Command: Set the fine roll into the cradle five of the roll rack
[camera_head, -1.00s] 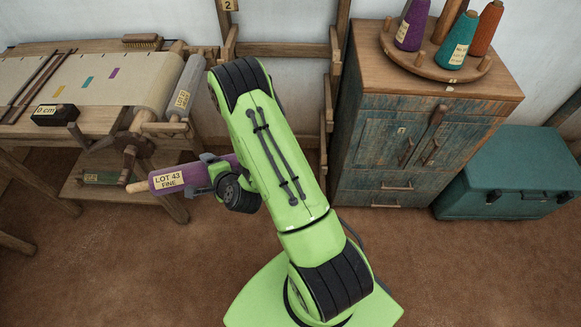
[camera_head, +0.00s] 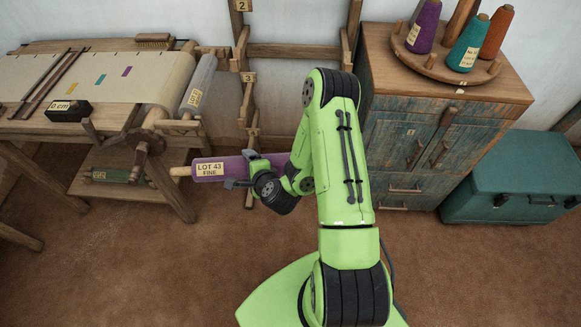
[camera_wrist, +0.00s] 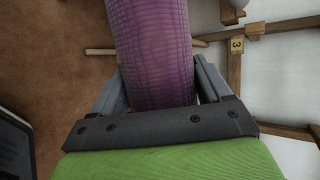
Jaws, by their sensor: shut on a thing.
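The fine roll (camera_head: 208,169) is purple with a pale wooden core end and a label reading "LOT 43 FINE". My gripper (camera_head: 253,172) is shut around it and holds it roughly level in the air. In the wrist view the purple roll (camera_wrist: 150,50) sits between the two grey fingers. The roll rack (camera_head: 292,50) is a wooden frame against the wall, with number tags 2 and 3 showing. Tag 3 also shows on a post in the wrist view (camera_wrist: 236,45). Cradle five cannot be made out; my arm and the roll cover the lower rack.
A loom bench (camera_head: 110,128) with cloth and a grey roll (camera_head: 199,82) stands at the left. A blue-grey cabinet (camera_head: 420,150) carries a round tray of thread cones (camera_head: 445,62). A teal chest (camera_head: 515,180) stands at the right. The brown floor in front is clear.

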